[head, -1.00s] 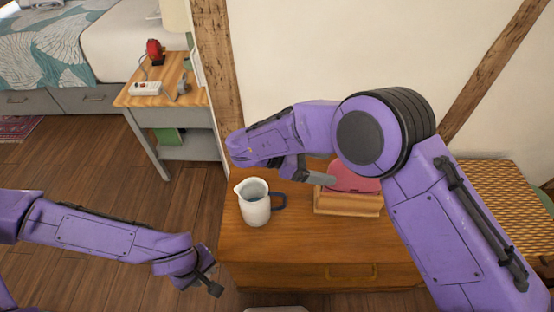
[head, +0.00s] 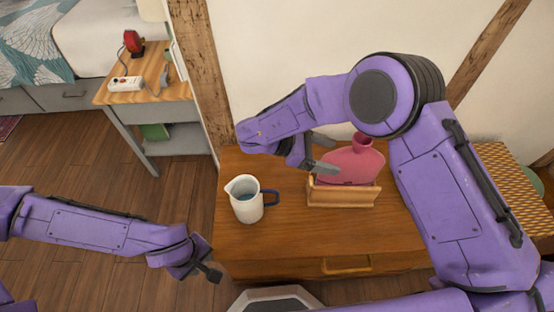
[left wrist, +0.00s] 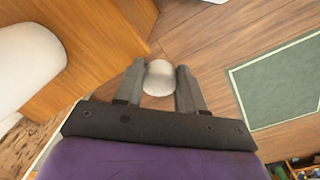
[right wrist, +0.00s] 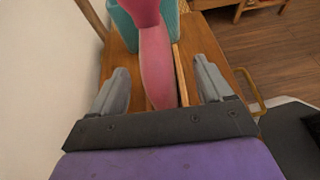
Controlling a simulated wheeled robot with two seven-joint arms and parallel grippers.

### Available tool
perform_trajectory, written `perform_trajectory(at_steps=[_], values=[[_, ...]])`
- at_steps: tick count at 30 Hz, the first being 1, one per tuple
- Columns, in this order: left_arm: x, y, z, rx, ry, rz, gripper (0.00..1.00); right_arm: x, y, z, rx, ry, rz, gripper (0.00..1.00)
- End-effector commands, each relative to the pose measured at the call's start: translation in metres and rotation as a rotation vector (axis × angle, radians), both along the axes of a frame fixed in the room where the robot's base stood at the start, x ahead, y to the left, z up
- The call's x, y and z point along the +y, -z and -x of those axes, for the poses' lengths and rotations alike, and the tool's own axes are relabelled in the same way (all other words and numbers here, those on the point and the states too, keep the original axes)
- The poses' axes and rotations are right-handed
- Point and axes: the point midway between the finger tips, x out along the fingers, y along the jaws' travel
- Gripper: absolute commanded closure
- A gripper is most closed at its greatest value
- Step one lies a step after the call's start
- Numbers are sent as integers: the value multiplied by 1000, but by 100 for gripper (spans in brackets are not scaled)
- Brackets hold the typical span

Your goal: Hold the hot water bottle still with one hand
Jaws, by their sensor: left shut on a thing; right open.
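The pink hot water bottle (head: 352,163) stands upright, neck up, in a wooden holder (head: 343,196) on the dresser. My right gripper (head: 322,155) is open at the bottle's left side. In the right wrist view the bottle (right wrist: 156,65) lies between the two spread fingers, with a gap on each side. My left gripper (head: 212,274) is low, in front of the dresser's left edge. In the left wrist view it is shut on a small whitish round thing (left wrist: 160,77), whose kind I cannot tell.
A white jug (head: 244,206) with a dark blue handle stands on the dresser (head: 260,245), left of the holder. A teal thing (right wrist: 125,28) stands beyond the bottle in the right wrist view. A nightstand (head: 140,95) is at the back left.

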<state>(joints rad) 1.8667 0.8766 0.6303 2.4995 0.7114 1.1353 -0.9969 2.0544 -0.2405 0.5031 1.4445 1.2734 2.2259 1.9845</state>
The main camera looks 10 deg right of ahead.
Motion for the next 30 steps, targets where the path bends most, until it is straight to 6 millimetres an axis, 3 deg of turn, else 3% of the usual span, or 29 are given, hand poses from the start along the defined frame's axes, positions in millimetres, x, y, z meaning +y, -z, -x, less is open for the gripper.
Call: perform_trajectory(at_steps=[11,21,30], values=[[0,-1,0,0,0,0,89,-6,3,1,0,0,0,21],[0,-10,0,0,0,0,89,-50,20,0,1,1,0,21],[0,-10,0,0,0,0,89,-54,23,0,0,-1,0,21]])
